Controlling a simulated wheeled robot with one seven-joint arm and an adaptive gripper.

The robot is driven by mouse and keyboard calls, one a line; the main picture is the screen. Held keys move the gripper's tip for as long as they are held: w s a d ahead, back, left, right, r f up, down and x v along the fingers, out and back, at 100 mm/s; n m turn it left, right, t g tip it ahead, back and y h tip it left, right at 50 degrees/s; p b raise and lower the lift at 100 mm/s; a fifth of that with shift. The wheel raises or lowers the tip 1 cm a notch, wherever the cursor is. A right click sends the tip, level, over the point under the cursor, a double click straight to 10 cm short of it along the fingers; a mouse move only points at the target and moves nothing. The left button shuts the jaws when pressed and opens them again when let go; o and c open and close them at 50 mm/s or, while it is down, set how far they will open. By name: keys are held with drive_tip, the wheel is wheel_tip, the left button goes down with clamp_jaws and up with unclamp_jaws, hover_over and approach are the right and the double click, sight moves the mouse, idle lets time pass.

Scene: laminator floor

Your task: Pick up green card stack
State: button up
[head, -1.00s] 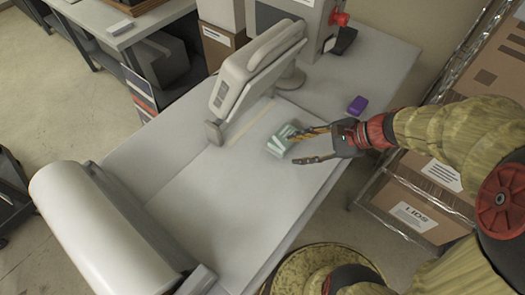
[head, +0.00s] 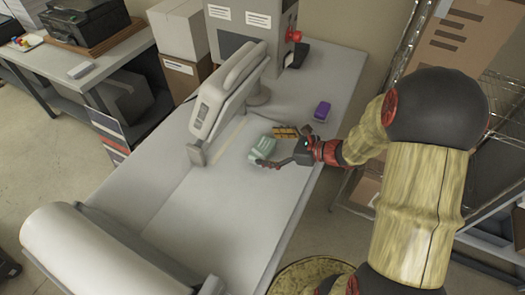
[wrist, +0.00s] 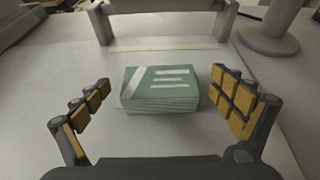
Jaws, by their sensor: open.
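The green card stack (wrist: 160,90) lies flat on the table, a short block with a green top, white stripes and pale layered sides. In the wrist view it sits between the two open fingers of my gripper (wrist: 161,103), with a gap on each side and a little ahead of the palm. In the head view the stack (head: 263,149) is at the table's middle, and my gripper (head: 274,148) reaches to it from the right. One finger is on its far right side and the other on its near side, partly covering it.
A grey press arm (head: 228,90) stands behind and left of the stack. A large white roll (head: 90,255) is at the near left. The table surface (head: 215,215) in front of the stack is clear.

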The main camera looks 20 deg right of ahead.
drive_tip(key=shift+x, duration=0.95)
drive_tip(key=c, duration=1.4)
